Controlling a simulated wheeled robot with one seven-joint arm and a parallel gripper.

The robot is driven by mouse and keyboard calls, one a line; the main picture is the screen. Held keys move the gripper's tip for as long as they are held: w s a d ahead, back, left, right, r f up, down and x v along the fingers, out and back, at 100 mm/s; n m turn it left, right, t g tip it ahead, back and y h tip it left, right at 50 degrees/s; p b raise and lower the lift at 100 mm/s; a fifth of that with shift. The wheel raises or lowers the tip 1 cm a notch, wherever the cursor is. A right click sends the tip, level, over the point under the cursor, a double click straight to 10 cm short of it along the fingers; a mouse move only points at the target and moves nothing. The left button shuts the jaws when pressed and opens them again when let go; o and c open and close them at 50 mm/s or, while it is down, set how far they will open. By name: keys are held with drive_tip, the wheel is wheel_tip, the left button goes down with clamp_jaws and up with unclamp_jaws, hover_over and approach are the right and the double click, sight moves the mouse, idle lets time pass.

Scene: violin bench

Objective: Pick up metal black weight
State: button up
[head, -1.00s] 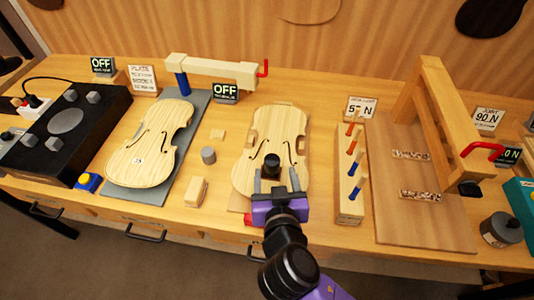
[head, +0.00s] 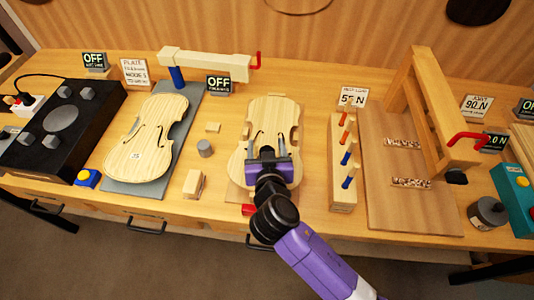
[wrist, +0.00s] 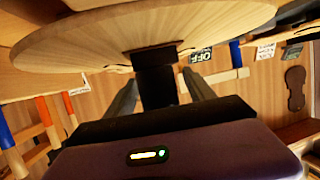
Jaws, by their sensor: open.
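The black weight (head: 267,152) is a small dark cylinder on the pale violin plate (head: 246,165) in the middle of the bench. My gripper (head: 268,138) is open, with one finger on each side of the weight. In the wrist view the dark weight (wrist: 155,82) stands between my two grey fingers, against the violin plate (wrist: 70,45), which appears upside down. A gap seems to show beside each finger. My purple gripper body hides part of the weight and plate in the head view.
A second violin body (head: 150,140) lies on a grey board to the left. A grey cylinder (head: 205,148) and a wooden block (head: 193,184) stand between. To the right are a peg rack (head: 342,190) and a wooden frame (head: 428,120).

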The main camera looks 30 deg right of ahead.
clamp_jaws()
drive_tip(key=shift+r, duration=0.1)
